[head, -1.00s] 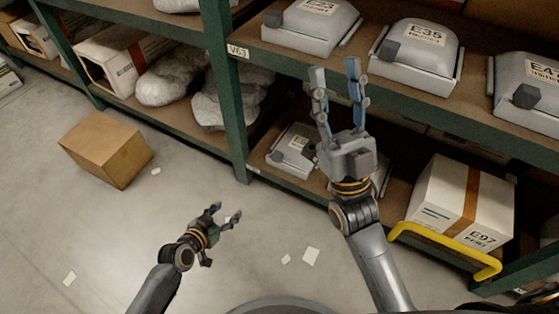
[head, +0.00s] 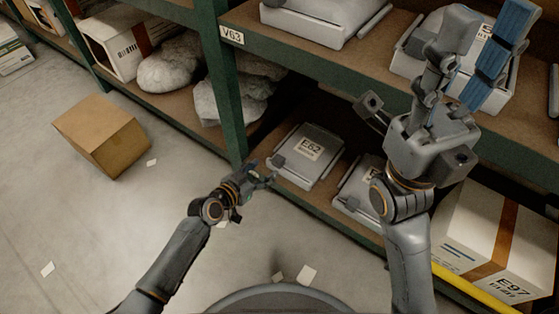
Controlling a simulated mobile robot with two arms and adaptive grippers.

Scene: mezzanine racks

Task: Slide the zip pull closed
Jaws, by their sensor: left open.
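A grey case labelled E62 (head: 307,153) lies on the lower shelf, with a dark grey block at its left corner. I cannot make out for sure which part is a zip pull. My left gripper (head: 266,176) is open and empty at the front edge of the lower shelf, close to that block; whether it touches is unclear. My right gripper (head: 484,45) is raised in front of the upper shelf, its fingers apart with nothing seen between them. It hides much of the upper case behind it. A second lower case (head: 358,190) is partly hidden by my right arm.
A white E97 box (head: 490,235) sits at the lower right beside a yellow bar (head: 470,288). A cardboard box (head: 102,138) and paper scraps lie on the otherwise open floor.

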